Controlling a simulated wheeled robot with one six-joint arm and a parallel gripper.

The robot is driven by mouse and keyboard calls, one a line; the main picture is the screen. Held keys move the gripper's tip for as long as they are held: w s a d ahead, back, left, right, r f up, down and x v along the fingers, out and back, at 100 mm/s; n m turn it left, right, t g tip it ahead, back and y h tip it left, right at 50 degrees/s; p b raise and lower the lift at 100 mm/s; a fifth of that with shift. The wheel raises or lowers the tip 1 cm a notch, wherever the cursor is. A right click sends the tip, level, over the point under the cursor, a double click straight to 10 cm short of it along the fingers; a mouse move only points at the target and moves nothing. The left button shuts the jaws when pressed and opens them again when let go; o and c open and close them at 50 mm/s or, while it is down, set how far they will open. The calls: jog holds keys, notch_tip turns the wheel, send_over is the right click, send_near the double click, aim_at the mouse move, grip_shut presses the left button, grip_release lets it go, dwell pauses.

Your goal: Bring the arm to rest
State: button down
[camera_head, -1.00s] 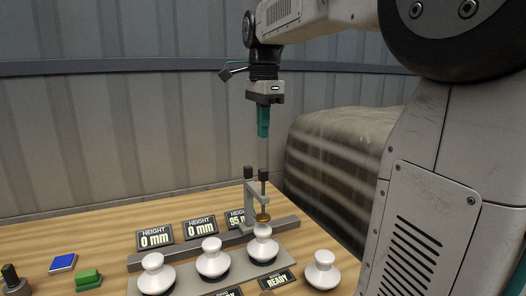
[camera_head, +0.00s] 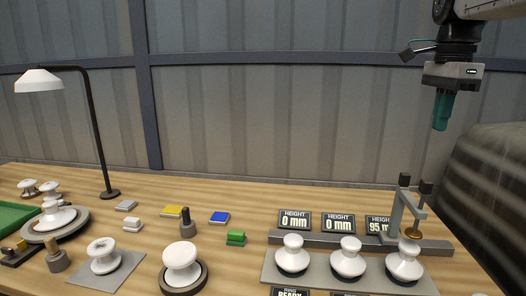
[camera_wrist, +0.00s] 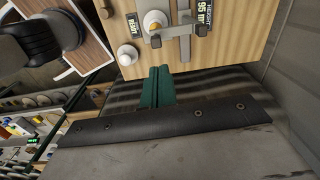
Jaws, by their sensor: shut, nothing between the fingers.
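My gripper (camera_head: 441,111) hangs in the air at the upper right of the head view, its teal fingers pointing down. The fingers are together with nothing between them. It is well above the table and the height gauge (camera_head: 401,207), touching nothing. In the wrist view the shut teal fingers (camera_wrist: 156,88) point toward the table edge. A white insulator (camera_wrist: 155,21) under the gauge and another white insulator (camera_wrist: 127,54) show beyond them.
White insulators (camera_head: 347,260) stand on a grey plate below height displays (camera_head: 338,224). A tall lamp (camera_head: 98,135), coloured blocks (camera_head: 219,217), a green tray (camera_head: 14,214) and more insulators (camera_head: 181,262) occupy the left. A dark covered bulk (camera_head: 491,190) stands beyond the right table edge.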

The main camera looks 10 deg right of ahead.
jog(key=s+a+f+n, duration=0.7)
jog(key=s+f+n, duration=0.3)
jog(key=s+a+f+n+t, duration=0.1)
jog(key=s+a+f+n, duration=0.7)
jog(key=s+f+n, duration=0.2)
jog(key=shift+a+f, duration=0.25)
jog(key=shift+f, duration=0.55)
